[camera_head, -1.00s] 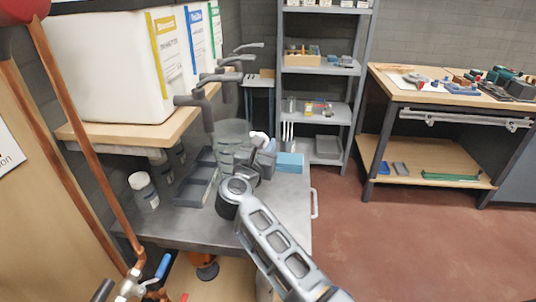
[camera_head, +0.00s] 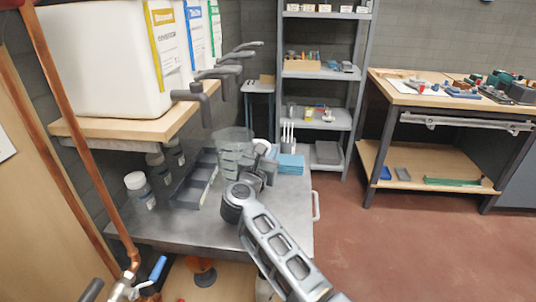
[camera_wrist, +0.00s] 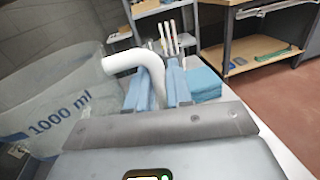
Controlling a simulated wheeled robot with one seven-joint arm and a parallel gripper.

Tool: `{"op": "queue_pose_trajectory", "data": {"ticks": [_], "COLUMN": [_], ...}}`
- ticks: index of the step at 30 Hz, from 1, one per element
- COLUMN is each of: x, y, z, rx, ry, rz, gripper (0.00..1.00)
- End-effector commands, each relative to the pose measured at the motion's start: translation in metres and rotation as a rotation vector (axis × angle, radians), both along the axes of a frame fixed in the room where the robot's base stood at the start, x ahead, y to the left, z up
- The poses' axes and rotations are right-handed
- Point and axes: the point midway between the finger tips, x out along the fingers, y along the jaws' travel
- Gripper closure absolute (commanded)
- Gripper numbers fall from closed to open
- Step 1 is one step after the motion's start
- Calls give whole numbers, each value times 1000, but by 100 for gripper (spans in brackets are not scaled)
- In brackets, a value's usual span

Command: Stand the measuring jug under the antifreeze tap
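The clear measuring jug (camera_head: 232,150), with a white handle, is over the bench beside the dark tray. It is large at left in the wrist view (camera_wrist: 50,115), marked "1000 ml". My gripper (camera_head: 264,165) is at its right side. In the wrist view its blue-padded fingers (camera_wrist: 157,92) are on both sides of the white handle (camera_wrist: 126,60) and look closed on it. I cannot tell whether the jug's base touches anything. Three grey taps, near (camera_head: 193,92), middle (camera_head: 222,72) and far (camera_head: 240,52), stick out from white tanks with yellow, blue and green labels; which is antifreeze is not readable.
The tanks stand on a wooden shelf (camera_head: 120,130) above the metal bench (camera_head: 185,228). A dark compartment tray (camera_head: 192,182) and a white-capped bottle (camera_head: 139,190) are on the bench at left. Blue cloths (camera_head: 291,162) and a holder of white sticks (camera_head: 287,138) are behind the gripper.

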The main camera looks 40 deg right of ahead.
Motion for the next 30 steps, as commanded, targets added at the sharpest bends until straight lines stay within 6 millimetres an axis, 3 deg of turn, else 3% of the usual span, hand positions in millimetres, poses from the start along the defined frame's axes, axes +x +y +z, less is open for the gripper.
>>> {"op": "queue_pose_trajectory", "data": {"ticks": [7, 18, 30], "x": [0, -1, -35], "y": [0, 2, 72], "z": [0, 4, 1], "rx": [0, 0, 1], "ry": [1, 1, 0], "rz": [0, 1, 5], "gripper": [55, 55, 55]}}
